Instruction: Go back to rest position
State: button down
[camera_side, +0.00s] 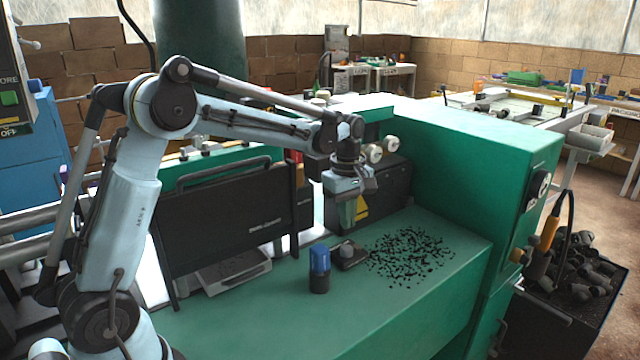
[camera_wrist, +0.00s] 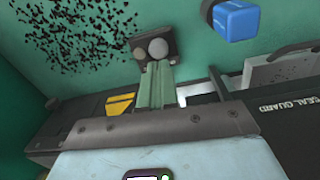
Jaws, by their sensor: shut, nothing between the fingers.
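My gripper (camera_side: 347,212) hangs from the raised arm, pointing down above the green machine top (camera_side: 400,322). Its greenish fingers are together with nothing between them. They also show in the wrist view (camera_wrist: 156,88). The fingertips appear above the work surface and apart from it. A dark block with a grey round knob (camera_side: 348,252) sits on the surface just below; it also shows in the wrist view (camera_wrist: 154,46). A blue-capped dark cylinder (camera_side: 319,268) stands to its left in the side view, and its blue cap shows in the wrist view (camera_wrist: 236,20).
Many small black bits (camera_side: 408,257) lie scattered right of the block. A black guard panel (camera_side: 225,225) stands behind and left, and a dark box (camera_side: 385,192) with a yellow label stands behind my gripper. The front surface is clear. A bin of dark parts (camera_side: 580,275) is at right.

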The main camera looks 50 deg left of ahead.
jog(key=s+d+r+m+t, duration=0.1)
jog(key=s+d+m+t, duration=0.2)
jog(key=s+m, duration=0.5)
jog(key=s+d+r+m+t, duration=0.2)
jog(key=s+d+m+t, duration=0.1)
jog(key=s+m, duration=0.5)
jog(key=shift+s+d+r+m+t, duration=0.25)
jog(key=shift+s+d+m+t, duration=0.25)
jog(key=shift+d, duration=0.4)
